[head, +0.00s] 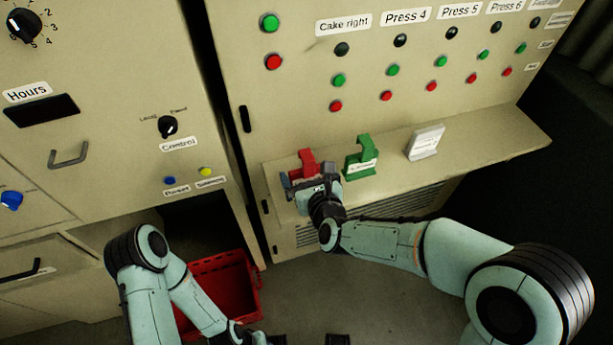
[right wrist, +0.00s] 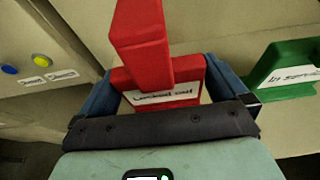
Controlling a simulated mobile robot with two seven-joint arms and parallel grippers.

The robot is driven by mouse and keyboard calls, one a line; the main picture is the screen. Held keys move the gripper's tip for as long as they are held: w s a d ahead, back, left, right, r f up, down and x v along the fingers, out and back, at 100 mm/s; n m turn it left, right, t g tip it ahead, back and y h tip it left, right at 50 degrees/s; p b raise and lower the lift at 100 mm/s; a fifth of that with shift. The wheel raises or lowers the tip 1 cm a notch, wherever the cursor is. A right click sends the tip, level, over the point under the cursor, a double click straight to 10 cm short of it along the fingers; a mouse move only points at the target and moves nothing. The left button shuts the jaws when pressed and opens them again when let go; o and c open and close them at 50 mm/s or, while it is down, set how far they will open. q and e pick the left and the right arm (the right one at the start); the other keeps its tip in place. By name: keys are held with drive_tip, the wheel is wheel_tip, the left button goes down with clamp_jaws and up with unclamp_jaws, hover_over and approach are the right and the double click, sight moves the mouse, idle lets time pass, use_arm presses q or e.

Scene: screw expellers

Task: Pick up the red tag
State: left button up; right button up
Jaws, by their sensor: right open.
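The red tag (head: 306,161) stands on the sloping ledge below the button panel. In the right wrist view the red tag (right wrist: 143,40) has an upright red block and a white label reading "Locked out". My right gripper (head: 308,182) is open at the tag. In the right wrist view its blue-grey fingers (right wrist: 158,78) are on either side of the tag's base; whether they touch it I cannot tell. My left arm comes down to the bottom edge of the head view, where its gripper (head: 262,339) is only partly visible and its jaws are unclear.
A green tag (head: 361,160) with a white label stands just right of the red tag; it also shows in the right wrist view (right wrist: 287,72). A white tag (head: 426,142) is farther right on the ledge (head: 480,143). A red crate (head: 226,286) sits on the floor beside my left arm.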

drive_tip(key=shift+w, duration=0.1)
drive_tip(key=shift+c, duration=0.3)
drive_tip(key=c, duration=0.7)
drive_tip(key=shift+o, duration=0.2)
